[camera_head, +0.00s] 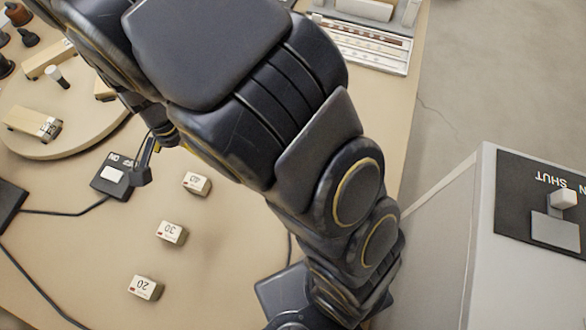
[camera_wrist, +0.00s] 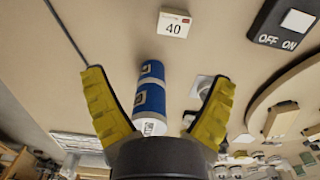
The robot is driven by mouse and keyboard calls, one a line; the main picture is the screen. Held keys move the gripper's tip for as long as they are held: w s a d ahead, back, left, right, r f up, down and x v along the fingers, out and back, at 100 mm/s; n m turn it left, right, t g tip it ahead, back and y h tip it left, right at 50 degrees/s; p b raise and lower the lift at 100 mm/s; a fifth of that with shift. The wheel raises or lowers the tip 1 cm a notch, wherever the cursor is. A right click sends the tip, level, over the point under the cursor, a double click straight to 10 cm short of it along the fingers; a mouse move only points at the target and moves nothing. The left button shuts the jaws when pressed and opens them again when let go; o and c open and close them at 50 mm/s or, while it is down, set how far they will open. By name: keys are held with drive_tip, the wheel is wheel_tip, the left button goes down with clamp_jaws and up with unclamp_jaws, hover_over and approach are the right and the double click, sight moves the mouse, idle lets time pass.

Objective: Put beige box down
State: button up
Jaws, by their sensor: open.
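Small beige boxes stand on the tan bench in the head view: one marked 40 (camera_head: 197,183), one marked 30 (camera_head: 172,232) and one marked 20 (camera_head: 145,287). I cannot tell which one the task means. The 40 box also shows in the wrist view (camera_wrist: 173,24), beyond my fingertips and apart from them. My gripper (camera_wrist: 160,78) is open, with its yellow-padded fingers spread wide. A blue and white cylinder (camera_wrist: 151,98) shows between the fingers, with clear gaps on both sides. My arm hides most of the gripper in the head view.
A switch box marked ON and OFF (camera_head: 113,176) with a black cable sits left of the 40 box. A round board (camera_head: 60,145) with wooden blocks lies at the upper left. A grey cabinet (camera_head: 440,240) stands at the right. Bench around the numbered boxes is clear.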

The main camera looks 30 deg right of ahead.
drive_tip(key=s+d+r+n, duration=0.4)
drive_tip(key=s+d+r, duration=0.3)
drive_tip(key=s, duration=0.3)
drive_tip(key=s+d+r+n+g, duration=0.1)
drive_tip(key=s+d+r+n, duration=0.3)
drive_tip(key=s+d+r, duration=0.3)
drive_tip(key=s+r, duration=0.1)
drive_tip(key=s, duration=0.2)
drive_tip(key=shift+s+d+r, duration=0.2)
drive_tip(key=shift+d+r, duration=0.1)
drive_tip(key=shift+d, duration=0.1)
